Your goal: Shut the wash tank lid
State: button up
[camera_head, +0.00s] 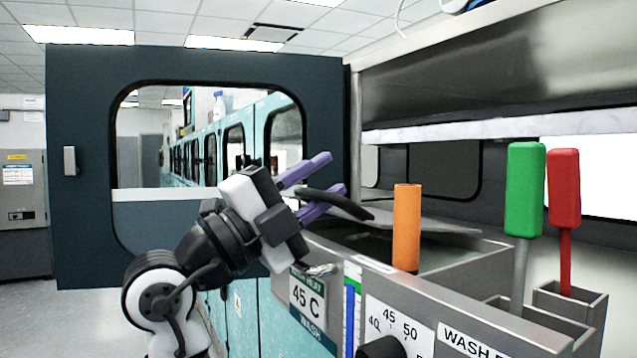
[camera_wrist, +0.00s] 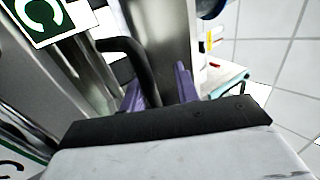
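The wash tank (camera_head: 455,265) is an open-topped grey metal box on the right of the head view, with a dark interior. Its lid (camera_head: 425,220) is a thin grey plate over the far part of the opening, and a dark gap shows in front of it. A black curved handle (camera_head: 345,204) sticks out at the lid's left end. My gripper (camera_head: 327,180) is open at the handle, with its purple fingers apart. In the wrist view the handle (camera_wrist: 128,55) runs down between the two fingers (camera_wrist: 160,90); contact cannot be told.
An orange cylinder (camera_head: 406,228) stands at the tank's front. A green-handled tool (camera_head: 525,190) and a red-handled tool (camera_head: 564,188) stand in metal holders at the right. A black dial knob (camera_head: 382,348) is on the front panel. A dark windowed door (camera_head: 85,190) stands behind my arm.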

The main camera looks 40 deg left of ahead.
jog(key=b+v, duration=0.3)
jog(key=v, duration=1)
jog(key=shift+s+f, duration=0.15)
jog(key=shift+s, duration=0.25)
